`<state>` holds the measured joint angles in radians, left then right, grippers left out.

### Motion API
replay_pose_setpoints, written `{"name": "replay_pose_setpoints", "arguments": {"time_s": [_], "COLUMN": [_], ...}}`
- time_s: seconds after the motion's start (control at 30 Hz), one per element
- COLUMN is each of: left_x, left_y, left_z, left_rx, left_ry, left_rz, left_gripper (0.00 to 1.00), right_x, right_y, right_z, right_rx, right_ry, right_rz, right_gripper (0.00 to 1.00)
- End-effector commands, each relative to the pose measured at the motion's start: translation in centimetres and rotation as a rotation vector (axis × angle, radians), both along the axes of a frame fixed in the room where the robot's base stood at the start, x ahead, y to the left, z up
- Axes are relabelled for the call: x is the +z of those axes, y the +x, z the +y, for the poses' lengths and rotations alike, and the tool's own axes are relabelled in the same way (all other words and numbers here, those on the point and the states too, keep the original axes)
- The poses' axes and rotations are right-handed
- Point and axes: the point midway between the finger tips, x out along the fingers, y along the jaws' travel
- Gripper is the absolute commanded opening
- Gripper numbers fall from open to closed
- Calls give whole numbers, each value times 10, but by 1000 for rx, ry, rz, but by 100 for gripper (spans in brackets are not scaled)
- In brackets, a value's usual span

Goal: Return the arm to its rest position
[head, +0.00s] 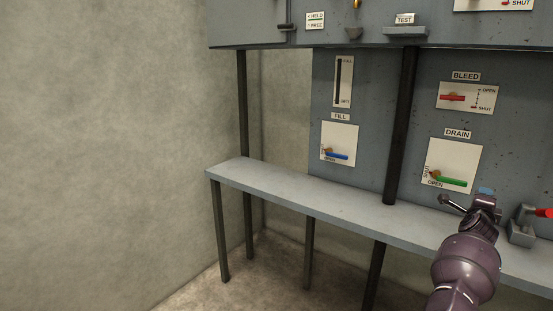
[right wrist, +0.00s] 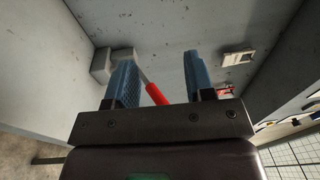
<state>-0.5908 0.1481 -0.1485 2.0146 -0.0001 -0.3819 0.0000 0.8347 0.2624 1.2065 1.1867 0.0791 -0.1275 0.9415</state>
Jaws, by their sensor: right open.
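My right arm comes up from the lower right of the head view, and its dark gripper (head: 467,197) is over the bench. In the right wrist view the gripper (right wrist: 157,75) shows two blue fingers standing well apart with nothing clamped between them. A red-handled lever (right wrist: 156,94) on a grey block (right wrist: 101,66) shows behind the gap between the fingers. The lever's red grip (head: 544,212) is cut off at the right edge of the head view, with its grey block (head: 521,237) on the bench, right of the gripper. My left gripper is not in view.
The grey bench (head: 300,205) runs along the panel. The panel (head: 370,165) carries a blue FILL handle (head: 337,155), a green DRAIN handle (head: 452,181) and a red BLEED handle (head: 453,98). A dark post (head: 401,130) rises from the bench. The floor at left is clear.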

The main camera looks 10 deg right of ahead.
Motion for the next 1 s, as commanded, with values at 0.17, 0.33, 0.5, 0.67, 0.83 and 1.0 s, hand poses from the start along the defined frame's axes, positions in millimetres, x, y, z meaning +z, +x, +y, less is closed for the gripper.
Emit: {"name": "replay_pose_setpoints", "arguments": {"time_s": [0.17, 0.33, 0.5, 0.67, 0.83, 1.0], "left_x": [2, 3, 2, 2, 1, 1], "left_y": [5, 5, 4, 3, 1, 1], "left_z": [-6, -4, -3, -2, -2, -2], "left_rx": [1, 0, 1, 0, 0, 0], "left_ry": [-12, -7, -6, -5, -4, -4], "left_rz": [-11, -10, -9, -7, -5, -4], "left_gripper": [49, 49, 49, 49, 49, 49], "right_x": [58, 110, 152, 177, 173, 162], "right_y": [-36, -69, -99, -119, -118, -113], "right_z": [-57, -98, -127, -141, -126, -104], "right_rx": [-77, -140, -190, -219, -200, -165], "right_ry": [-85, -157, -214, -273, -403, -554], "right_rz": [-25, -46, -63, -42, 110, 287], "right_gripper": [49, 49, 49, 49, 49, 49]}}
